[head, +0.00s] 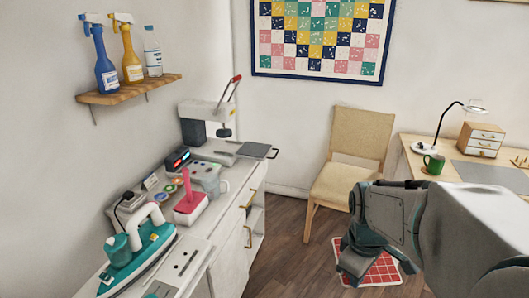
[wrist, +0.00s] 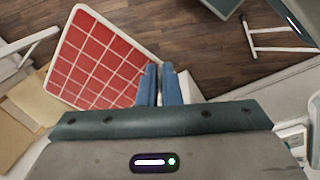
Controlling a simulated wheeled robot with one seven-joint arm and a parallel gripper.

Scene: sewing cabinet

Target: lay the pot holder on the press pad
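The pot holder (head: 384,272) is a red square with a white grid and a pale border. My gripper (head: 352,265) is over the floor in front of the chair, with the pot holder at its fingers. In the wrist view the blue fingers (wrist: 159,85) are nearly together at the edge of the pot holder (wrist: 95,60), which hangs out to their left; they appear shut on it. The exact grip line is hidden. A flat grey pad (head: 240,148) lies on the cabinet top near the press (head: 208,118); I cannot tell surely whether it is the press pad.
The white cabinet (head: 232,262) on the left carries a teal iron (head: 140,250), a pink-handled tool (head: 189,198) and small items. A wooden chair (head: 352,165) stands behind my gripper. A desk (head: 410,157) at right holds a green mug (head: 433,163) and grey mat (head: 490,175).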

